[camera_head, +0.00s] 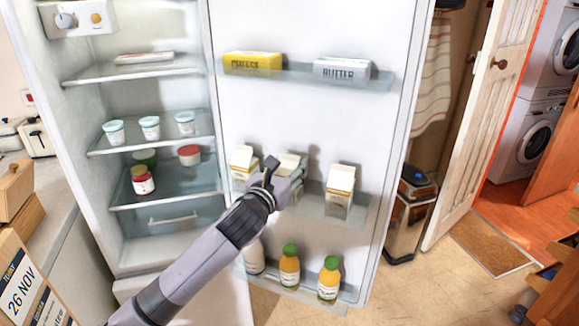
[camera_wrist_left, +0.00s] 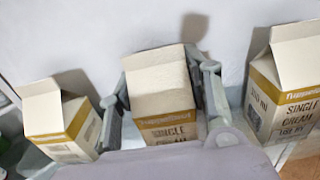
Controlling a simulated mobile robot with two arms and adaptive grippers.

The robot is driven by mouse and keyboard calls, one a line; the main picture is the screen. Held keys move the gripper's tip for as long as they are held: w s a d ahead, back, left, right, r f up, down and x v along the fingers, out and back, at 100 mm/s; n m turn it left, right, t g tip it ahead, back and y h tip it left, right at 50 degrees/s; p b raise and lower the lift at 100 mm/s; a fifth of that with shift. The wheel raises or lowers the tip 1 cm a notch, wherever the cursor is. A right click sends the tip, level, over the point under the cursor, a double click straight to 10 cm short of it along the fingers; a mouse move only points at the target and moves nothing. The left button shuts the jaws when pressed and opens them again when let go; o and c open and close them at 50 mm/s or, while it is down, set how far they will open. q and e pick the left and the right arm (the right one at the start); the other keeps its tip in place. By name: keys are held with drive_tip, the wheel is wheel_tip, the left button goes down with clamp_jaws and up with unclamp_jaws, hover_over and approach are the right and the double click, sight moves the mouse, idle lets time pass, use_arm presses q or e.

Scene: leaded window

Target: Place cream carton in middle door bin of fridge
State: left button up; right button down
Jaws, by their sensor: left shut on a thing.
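My left gripper (camera_head: 272,178) reaches into the middle door bin (camera_head: 316,204) of the open fridge door. It is shut on a cream carton (camera_head: 290,163), which stands upright between two other cream cartons. In the left wrist view the held carton (camera_wrist_left: 160,90) sits between the fingers of the gripper (camera_wrist_left: 165,92). A second carton (camera_head: 243,161) is to its left and a third carton (camera_head: 340,186) to its right, with gaps between them. The gripper hides the held carton's lower part in the head view, so I cannot tell whether it rests on the bin floor. My right gripper is not in view.
The top door bin holds a yellow pack (camera_head: 252,62) and a butter pack (camera_head: 342,70). Bottles (camera_head: 289,268) stand in the bottom bin. Fridge shelves (camera_head: 150,140) at left hold several pots. A trash bin (camera_head: 408,215) stands right of the door.

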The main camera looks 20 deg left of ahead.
use_arm(q)
drive_tip(key=o, duration=1.4)
drive_tip(key=shift+f, duration=0.15)
drive_tip(key=shift+s, duration=0.15)
drive_tip(key=s, duration=0.4)
drive_tip(key=s+a+b, duration=0.1)
drive_tip(key=s, duration=0.2)
drive_tip(key=s+b, duration=0.1)
drive_tip(key=s, duration=0.3)
drive_tip(key=shift+s+a+r, duration=0.15)
drive_tip(key=shift+s+r, duration=0.05)
drive_tip(key=shift+s, duration=0.15)
